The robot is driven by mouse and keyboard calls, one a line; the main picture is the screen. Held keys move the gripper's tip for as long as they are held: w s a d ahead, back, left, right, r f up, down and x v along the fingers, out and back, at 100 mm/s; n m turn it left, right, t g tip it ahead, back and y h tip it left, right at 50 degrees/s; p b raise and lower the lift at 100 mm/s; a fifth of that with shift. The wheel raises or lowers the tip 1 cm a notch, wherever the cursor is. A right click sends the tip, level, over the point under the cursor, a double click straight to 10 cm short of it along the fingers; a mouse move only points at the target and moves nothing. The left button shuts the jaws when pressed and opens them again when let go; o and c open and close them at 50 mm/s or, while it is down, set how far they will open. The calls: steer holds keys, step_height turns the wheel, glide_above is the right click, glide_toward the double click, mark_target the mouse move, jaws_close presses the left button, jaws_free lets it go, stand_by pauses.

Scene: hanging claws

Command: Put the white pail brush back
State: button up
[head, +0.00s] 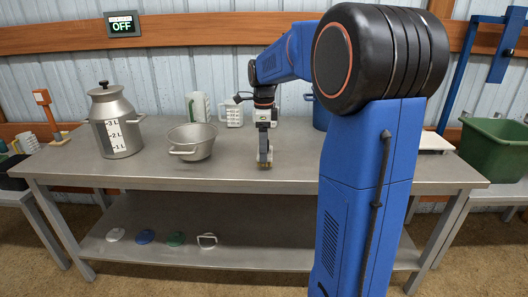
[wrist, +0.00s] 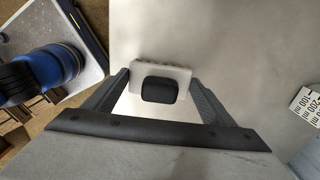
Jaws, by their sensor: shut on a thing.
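My gripper (head: 264,152) points down over the front middle of the steel table (head: 240,178). In the wrist view my gripper (wrist: 160,92) has its fingers on either side of a white block with a dark grip, which looks like the white pail brush (wrist: 184,77). The gripper is shut on it. In the head view the brush is mostly hidden by the fingers; a small brownish part of it (head: 265,165) shows below them, close to the tabletop. I cannot tell whether it touches the table.
A lidded steel can (head: 117,125) and a steel pan (head: 192,146) stand left of my gripper. White measuring jugs (head: 233,114) stand behind. Several small coloured items (head: 144,237) lie on the lower shelf. A green tub (head: 495,148) is at right. The front table edge is clear.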

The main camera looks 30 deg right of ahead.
steer(key=shift+f, duration=0.9)
steer(key=shift+f, duration=0.15)
steer(key=o, duration=0.9)
steer(key=shift+o, duration=0.2)
